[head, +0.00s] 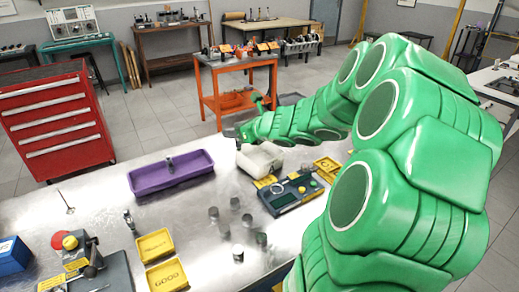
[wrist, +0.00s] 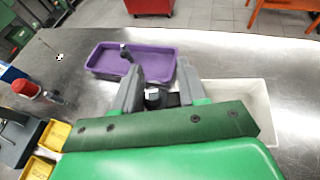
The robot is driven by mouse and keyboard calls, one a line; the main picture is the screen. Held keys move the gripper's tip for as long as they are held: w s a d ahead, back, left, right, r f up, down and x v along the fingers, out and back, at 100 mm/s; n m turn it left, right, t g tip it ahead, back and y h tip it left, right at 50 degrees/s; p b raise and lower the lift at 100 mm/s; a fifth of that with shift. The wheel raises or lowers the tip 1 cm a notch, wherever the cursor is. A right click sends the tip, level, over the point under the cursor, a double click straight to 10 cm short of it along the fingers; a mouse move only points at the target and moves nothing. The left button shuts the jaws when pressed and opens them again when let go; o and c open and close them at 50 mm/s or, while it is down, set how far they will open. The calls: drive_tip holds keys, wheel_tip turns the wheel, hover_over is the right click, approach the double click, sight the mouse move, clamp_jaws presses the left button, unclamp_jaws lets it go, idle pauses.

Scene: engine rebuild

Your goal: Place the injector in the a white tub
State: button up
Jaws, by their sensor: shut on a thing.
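My gripper (wrist: 158,82) is shut on a small dark part with a pale band (wrist: 154,98), seen between the fingers in the wrist view. It appears to be the injector, though most of it is hidden. The white tub (wrist: 262,100) lies just right of the fingers in the wrist view, partly covered by my gripper body. In the head view the white tub (head: 262,160) stands on the steel bench, right of the purple tray, with my wrist above its far side. The held part cannot be made out there.
A purple tray (head: 150,186) left of the tub holds a small dark part (head: 170,165). Several metal cylinders (head: 213,214) stand in front of the tub. Yellow trays (head: 166,275) and a dark gauge board (head: 290,196) lie nearby. Bare bench lies between the purple tray and the cylinders.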

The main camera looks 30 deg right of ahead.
drive_tip(key=s+d+f, duration=0.1)
drive_tip(key=s+d, duration=0.4)
drive_tip(key=s, duration=0.3)
drive_tip(key=shift+y, duration=0.3)
drive_tip(key=w+d+f, duration=0.2)
drive_tip(key=w+f, duration=0.1)
drive_tip(key=w+d+f, duration=0.2)
drive_tip(key=w+f, duration=0.2)
drive_tip(key=w+d+f, duration=0.2)
drive_tip(key=w+f, duration=0.1)
drive_tip(key=w, duration=0.1)
drive_tip(key=shift+w+f, duration=0.2)
drive_tip(key=shift+f, duration=1.7)
drive_tip(key=shift+f, duration=0.1)
drive_tip(key=o, duration=1.1)
drive_tip(key=shift+c, duration=0.2)
